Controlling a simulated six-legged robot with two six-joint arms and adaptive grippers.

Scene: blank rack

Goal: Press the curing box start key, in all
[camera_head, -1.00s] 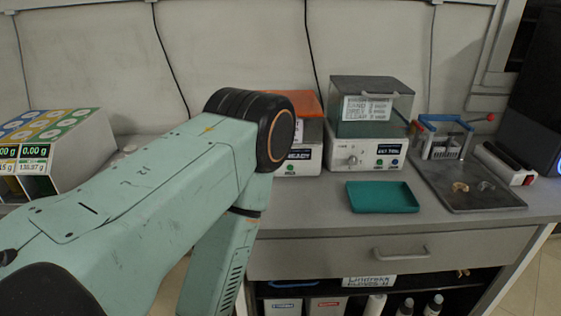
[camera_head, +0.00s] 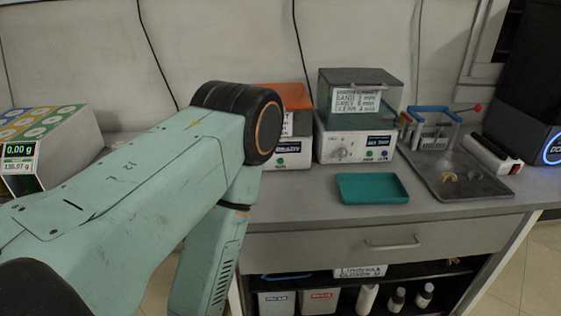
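Two boxes stand at the back of the bench. One has a smoky grey lid, a card listing minutes, and a white base (camera_head: 338,147) with a dial (camera_head: 341,153), a small display (camera_head: 379,141) and small green keys (camera_head: 368,155) below it. The other box has an orange lid (camera_head: 292,95), a display reading READY (camera_head: 289,148) and a green key (camera_head: 280,161). I cannot tell surely which is the curing box. My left arm crosses in front and hides the orange-lidded box's left part. Neither gripper is in view.
A teal tray (camera_head: 372,188) lies on the bench before the boxes. At right are a grey tray (camera_head: 480,188) with small parts, a blue rack (camera_head: 432,115) and a white-and-black device (camera_head: 491,152). A scale display (camera_head: 18,150) is at left. A drawer (camera_head: 350,243) is below.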

